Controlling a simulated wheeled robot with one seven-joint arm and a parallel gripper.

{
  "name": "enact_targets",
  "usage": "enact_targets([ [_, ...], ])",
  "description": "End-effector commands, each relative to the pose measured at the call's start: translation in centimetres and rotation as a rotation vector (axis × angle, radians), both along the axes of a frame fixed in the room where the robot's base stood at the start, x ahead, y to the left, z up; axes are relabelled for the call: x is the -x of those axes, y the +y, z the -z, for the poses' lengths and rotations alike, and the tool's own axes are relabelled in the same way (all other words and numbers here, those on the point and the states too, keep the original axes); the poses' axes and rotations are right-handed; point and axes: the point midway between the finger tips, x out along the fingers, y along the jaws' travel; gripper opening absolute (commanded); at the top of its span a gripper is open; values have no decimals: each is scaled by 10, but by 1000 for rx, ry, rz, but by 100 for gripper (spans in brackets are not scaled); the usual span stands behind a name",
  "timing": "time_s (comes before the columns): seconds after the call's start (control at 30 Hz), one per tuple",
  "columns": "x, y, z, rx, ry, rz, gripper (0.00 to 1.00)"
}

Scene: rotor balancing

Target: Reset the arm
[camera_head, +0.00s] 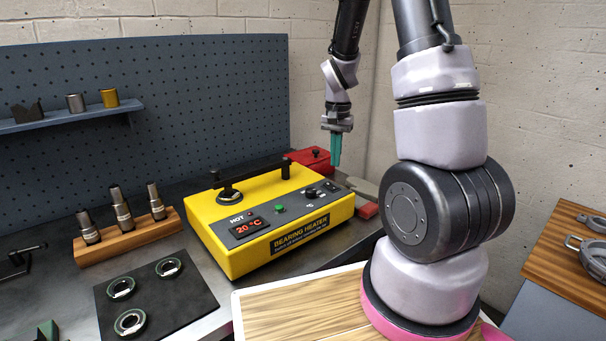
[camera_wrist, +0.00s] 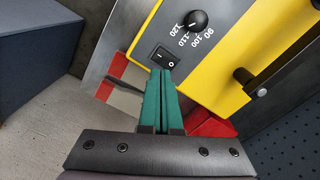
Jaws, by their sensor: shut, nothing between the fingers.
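My arm rises from its base at the right of the head view and reaches over the back of the bench. My gripper (camera_head: 337,163) has teal fingers and points down, shut and empty. It hangs above and behind the right end of the yellow bearing heater (camera_head: 225,250). In the wrist view the fingers of my gripper (camera_wrist: 161,75) lie together, and their tips overlap the view of the heater's black rocker switch (camera_wrist: 165,57). I cannot tell whether they touch it. The heater's display reads 20 °C.
Several bearings lie on a black mat (camera_head: 196,307) at the front left. A wooden block (camera_head: 148,240) holds upright metal tools. A red box (camera_head: 310,158) stands behind the heater. A blue pegboard (camera_head: 200,90) with a shelf (camera_head: 60,119) backs the bench. Open air surrounds the raised arm.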

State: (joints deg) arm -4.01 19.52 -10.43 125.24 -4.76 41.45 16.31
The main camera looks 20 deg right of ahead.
Motion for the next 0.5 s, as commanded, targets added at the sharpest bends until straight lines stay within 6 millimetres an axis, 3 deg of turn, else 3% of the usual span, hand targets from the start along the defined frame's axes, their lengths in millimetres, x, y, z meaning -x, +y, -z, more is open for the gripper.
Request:
enact_targets([
  [0.13, 1, 1, -7, -4, -11, -3, 0],
  [0.23, 4, 6, -28, -18, -47, -13, 0],
  [0.5, 43, 31, -129, -76, -234, -86, 0],
])
